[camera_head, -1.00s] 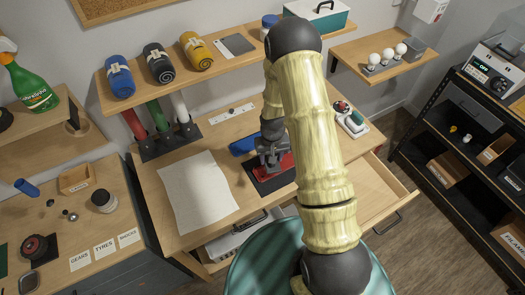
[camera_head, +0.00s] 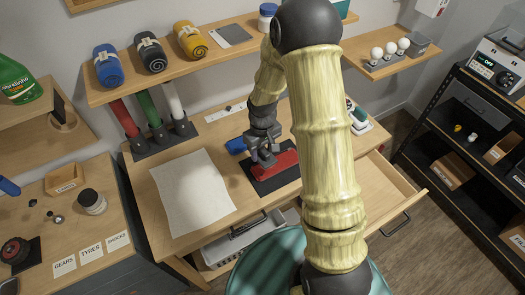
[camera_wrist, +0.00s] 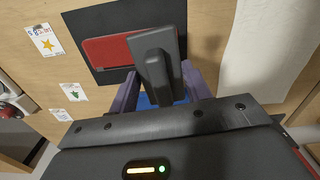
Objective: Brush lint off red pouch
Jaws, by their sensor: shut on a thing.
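The red pouch (camera_head: 287,159) lies flat on a black mat (camera_head: 262,188) on the wooden desk. My gripper (camera_head: 264,152) is over the left part of the pouch and hides some of it. In the wrist view my gripper (camera_wrist: 160,92) is shut on a dark grey brush (camera_wrist: 153,50), which reaches over one end of the red pouch (camera_wrist: 108,50). I cannot tell whether the brush touches the pouch. No lint can be made out.
A white cloth (camera_head: 193,190) lies left of the mat, and a blue object (camera_head: 236,146) lies behind it. An open drawer (camera_head: 378,190) juts out at the right. A shelf (camera_head: 215,60) with rolled towels is above the desk.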

